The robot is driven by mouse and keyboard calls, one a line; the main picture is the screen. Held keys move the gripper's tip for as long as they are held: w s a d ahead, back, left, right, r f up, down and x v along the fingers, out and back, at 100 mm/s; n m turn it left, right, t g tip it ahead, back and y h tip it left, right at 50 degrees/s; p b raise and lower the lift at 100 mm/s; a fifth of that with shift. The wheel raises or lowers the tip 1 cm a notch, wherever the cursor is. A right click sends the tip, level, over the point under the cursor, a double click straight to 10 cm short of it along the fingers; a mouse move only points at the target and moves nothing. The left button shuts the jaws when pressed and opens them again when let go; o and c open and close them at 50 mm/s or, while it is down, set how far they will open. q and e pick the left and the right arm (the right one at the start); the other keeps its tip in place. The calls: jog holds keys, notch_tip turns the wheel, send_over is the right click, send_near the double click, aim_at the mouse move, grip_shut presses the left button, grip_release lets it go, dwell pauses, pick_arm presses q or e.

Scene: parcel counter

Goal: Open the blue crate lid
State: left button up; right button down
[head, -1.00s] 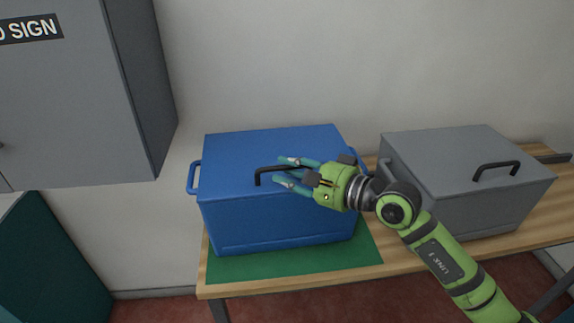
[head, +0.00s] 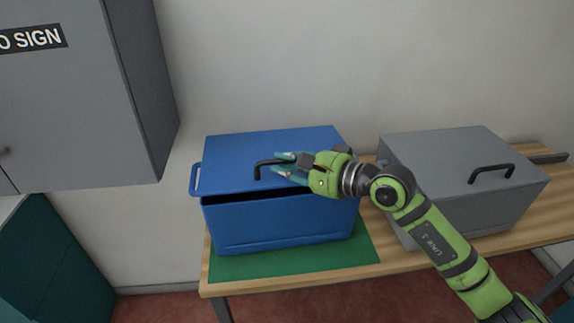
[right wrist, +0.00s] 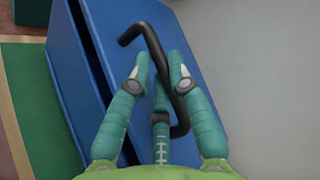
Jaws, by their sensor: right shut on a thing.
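The blue crate (head: 280,223) stands on a green mat on the table. Its blue lid (head: 228,165) is raised a little at the front, with a dark gap between lid and crate wall. The black lid handle (head: 258,170) is near the lid's front edge. My right gripper (head: 283,166) is shut on the handle. In the right wrist view the teal fingers (right wrist: 160,75) close around the black handle (right wrist: 152,38), above the blue lid (right wrist: 108,22). The fingers hide part of the handle in the head view. My left gripper is not in view.
A grey crate (head: 455,210) with a black handle stands to the right, close to my right arm. The green mat (head: 290,262) lies on the wooden table (head: 300,281). A grey cabinet (head: 70,110) hangs at the left. The wall is behind the crates.

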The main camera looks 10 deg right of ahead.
jog(key=w+r+m+g+h+p, duration=0.1)
jog(key=w+r+m+g+p, duration=0.1)
jog(key=w+r, duration=0.4)
jog(key=shift+w+a+r+g+p, duration=0.2)
jog(key=shift+r+g+p, duration=0.6)
jog(key=shift+r, duration=1.75)
jog(key=shift+d+t+p, duration=0.1)
jog(key=shift+t+p, duration=0.2)
